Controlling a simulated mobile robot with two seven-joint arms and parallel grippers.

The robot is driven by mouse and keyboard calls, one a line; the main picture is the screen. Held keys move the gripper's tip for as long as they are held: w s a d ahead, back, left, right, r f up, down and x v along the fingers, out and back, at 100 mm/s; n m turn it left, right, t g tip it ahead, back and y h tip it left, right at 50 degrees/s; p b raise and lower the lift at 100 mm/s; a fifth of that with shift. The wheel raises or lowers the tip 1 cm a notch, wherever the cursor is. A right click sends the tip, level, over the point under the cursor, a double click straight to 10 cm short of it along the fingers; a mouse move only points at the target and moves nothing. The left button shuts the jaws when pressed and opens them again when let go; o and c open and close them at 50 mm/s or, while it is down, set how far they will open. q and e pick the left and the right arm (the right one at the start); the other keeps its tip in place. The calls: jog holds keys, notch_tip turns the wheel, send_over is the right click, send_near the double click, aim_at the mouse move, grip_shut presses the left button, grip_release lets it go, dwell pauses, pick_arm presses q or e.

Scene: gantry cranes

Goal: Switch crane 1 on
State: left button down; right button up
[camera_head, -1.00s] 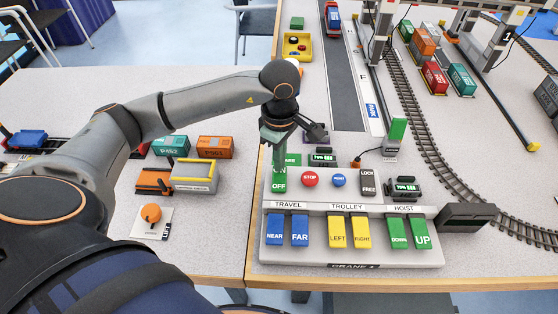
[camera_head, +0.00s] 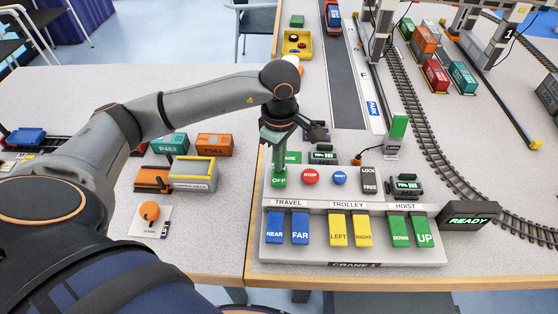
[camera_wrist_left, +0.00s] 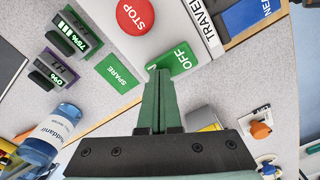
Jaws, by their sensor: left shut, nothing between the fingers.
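The control panel labelled CRANE 1 (camera_head: 354,265) stands at the front edge of the table in the head view. Its green ON/OFF rocker (camera_head: 279,181) is at the panel's back left; OFF shows, and the ON half is hidden behind my fingers. The rocker also shows in the left wrist view (camera_wrist_left: 182,57). My left gripper (camera_head: 279,168) is shut and empty, pointing down with its fingertips at the rocker, apparently touching it. The display (camera_head: 468,220) at the panel's right is lit and reads READY. My right gripper is not in view.
A red STOP button (camera_head: 310,176) and a blue button (camera_head: 340,178) sit just right of the rocker. A green SPARE plate (camera_wrist_left: 120,72) lies beside it. A water bottle (camera_wrist_left: 52,132) shows in the wrist view. Coloured travel, trolley and hoist keys line the front.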

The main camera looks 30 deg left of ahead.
pick_arm(q)
notch_tip(320, 180, up, 7)
jog(key=p, duration=0.4)
jog(key=shift+f, duration=0.1)
dwell(0.6)
